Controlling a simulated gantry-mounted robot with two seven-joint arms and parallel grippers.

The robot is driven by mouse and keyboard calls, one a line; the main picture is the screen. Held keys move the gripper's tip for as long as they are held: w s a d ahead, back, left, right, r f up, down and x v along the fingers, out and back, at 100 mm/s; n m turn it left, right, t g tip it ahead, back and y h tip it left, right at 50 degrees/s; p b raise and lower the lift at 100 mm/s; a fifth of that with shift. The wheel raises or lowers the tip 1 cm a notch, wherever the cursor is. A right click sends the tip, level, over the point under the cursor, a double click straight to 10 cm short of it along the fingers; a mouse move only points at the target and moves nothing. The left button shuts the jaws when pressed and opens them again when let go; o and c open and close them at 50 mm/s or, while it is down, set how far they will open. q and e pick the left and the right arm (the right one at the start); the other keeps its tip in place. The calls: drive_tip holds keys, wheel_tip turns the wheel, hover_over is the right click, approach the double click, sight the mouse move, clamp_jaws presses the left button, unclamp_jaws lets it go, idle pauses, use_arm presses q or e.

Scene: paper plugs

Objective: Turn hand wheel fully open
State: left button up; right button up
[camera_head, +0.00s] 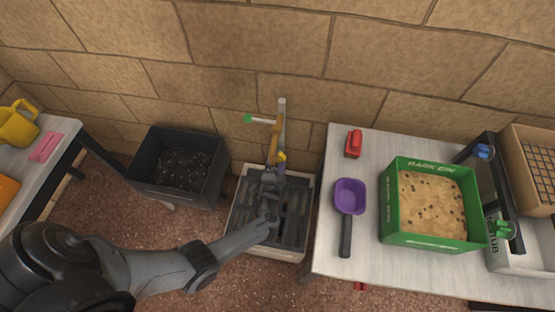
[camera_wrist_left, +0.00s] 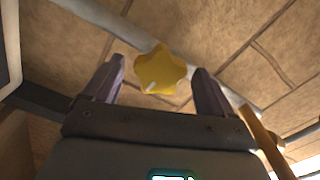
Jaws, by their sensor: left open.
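The yellow, lobed hand wheel (camera_wrist_left: 160,72) shows between the two fingers in the left wrist view, with a small pale mark low on its face. In the head view only a small yellow part of it (camera_head: 282,156) shows beside my gripper. My left gripper (camera_head: 272,174) is open, with its fingers pointing at the wheel. One finger is on each side of the wheel in the wrist view, with a visible gap to each. I cannot tell how deep the wheel sits between them. My right gripper is not in view.
A grey pipe (camera_head: 282,107) stands by the wall, with a green-tipped side piece (camera_head: 249,118). A grated basin (camera_head: 240,218) lies below my arm. A black bin (camera_head: 150,180) stands left. The right table (camera_head: 325,225) holds a purple scoop (camera_head: 349,193) and a green box (camera_head: 430,244).

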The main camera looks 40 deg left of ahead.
sight(278, 160)
use_arm(q)
drive_tip(key=shift+p+v, duration=0.75)
drive_tip(key=shift+v, duration=1.25)
drive_tip(key=p+v, duration=0.1)
drive_tip(key=v, duration=0.3)
